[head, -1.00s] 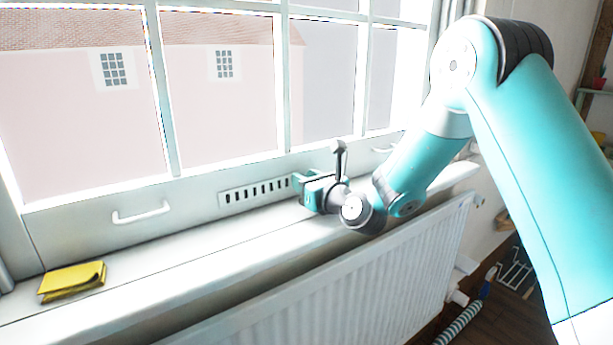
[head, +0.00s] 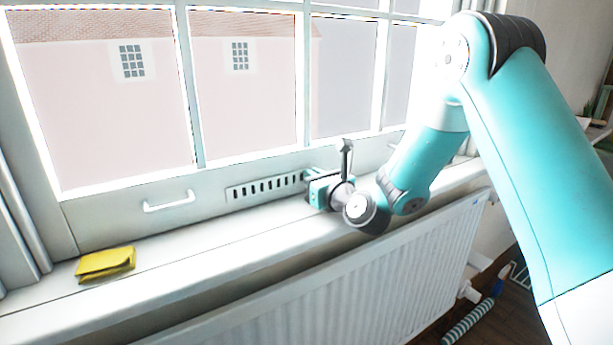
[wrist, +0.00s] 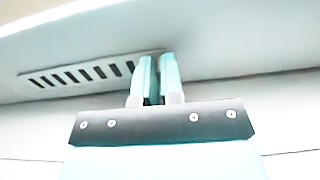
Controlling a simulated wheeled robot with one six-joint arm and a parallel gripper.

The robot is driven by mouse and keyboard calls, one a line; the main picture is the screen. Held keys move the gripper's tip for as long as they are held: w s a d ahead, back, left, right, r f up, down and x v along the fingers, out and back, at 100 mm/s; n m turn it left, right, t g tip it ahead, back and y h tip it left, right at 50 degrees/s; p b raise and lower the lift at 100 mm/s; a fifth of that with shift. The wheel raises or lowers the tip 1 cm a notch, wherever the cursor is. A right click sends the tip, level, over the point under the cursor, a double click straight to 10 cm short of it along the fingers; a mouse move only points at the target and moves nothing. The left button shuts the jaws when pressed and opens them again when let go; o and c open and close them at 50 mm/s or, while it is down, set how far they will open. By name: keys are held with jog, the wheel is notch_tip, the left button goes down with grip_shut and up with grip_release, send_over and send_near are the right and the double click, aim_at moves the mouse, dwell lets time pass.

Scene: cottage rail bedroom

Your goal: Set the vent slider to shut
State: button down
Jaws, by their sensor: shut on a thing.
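The vent slider (head: 262,187) is a pale plate with a row of dark slots, set in the lower window frame above the sill. It also shows in the wrist view (wrist: 85,72), running left from my fingers. My gripper (head: 308,180) is at the plate's right end. In the wrist view its two teal fingers (wrist: 157,78) are close together at that end, shut on what is likely the slider's knob. The fingers hide the knob itself. The slots in view look dark and open.
A yellow folded cloth (head: 105,264) lies on the sill (head: 200,250) at the left. A white handle (head: 169,202) sticks out of the frame left of the vent. A white radiator (head: 330,275) stands below the sill. The sill between cloth and gripper is clear.

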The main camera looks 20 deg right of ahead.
jog(key=c, duration=1.2)
grip_release()
jog(key=shift+s+a, duration=0.1)
jog(key=shift+a, duration=0.2)
jog(key=shift+c, duration=0.2)
jog(key=shift+d, duration=0.1)
jog(key=shift+s+d+f+b, duration=0.15)
jog(key=shift+s+b, duration=0.35)
jog(key=shift+b, duration=0.25)
jog(key=b+v, duration=0.8)
jog(key=v, duration=0.3)
jog(key=shift+d+f+b, duration=0.1)
jog(key=shift+f+b, duration=0.1)
jog(key=shift+b, duration=0.1)
jog(key=shift+r+b+v, duration=0.2)
jog(key=shift+b+v, duration=1.1)
jog(key=shift+b, duration=0.6)
jog(key=shift+r+b+v, duration=0.25)
jog(key=shift+b+v, duration=1.1)
jog(key=shift+b, duration=0.5)
